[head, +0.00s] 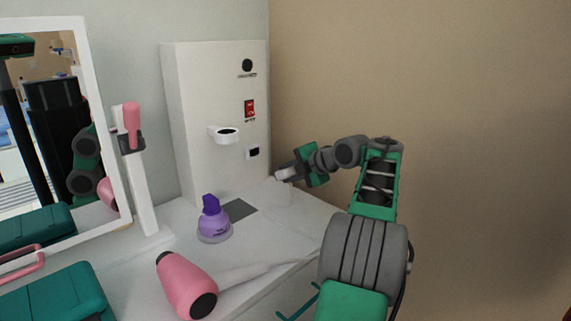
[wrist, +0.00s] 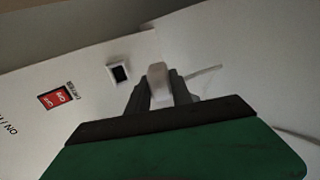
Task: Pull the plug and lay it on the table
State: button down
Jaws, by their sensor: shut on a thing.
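My gripper (head: 290,174) is at the right of the white wall unit (head: 209,120), low over the table (head: 265,205). In the wrist view its dark fingers (wrist: 158,88) are shut on a small whitish plug (wrist: 157,72). A thin pale cord (wrist: 205,77) shows to the right of the fingers. The black-faced socket (head: 253,152) on the unit's front is empty, and it also shows in the wrist view (wrist: 119,73). The plug is apart from the socket. Whether the plug touches the table cannot be told.
A grey patch (head: 239,210) is by the unit. A red switch (head: 250,109) and a ring holder (head: 224,134) are on the unit. Table near my gripper is clear.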

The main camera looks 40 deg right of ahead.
jog(key=shift+f+b, duration=2.2)
jog(key=shift+f, duration=1)
jog(key=c, duration=1.1)
grip_release()
jog(key=shift+o, duration=0.2)
jog(key=shift+o, duration=0.9)
jog(key=shift+f, duration=0.1)
jog(key=shift+f, duration=0.1)
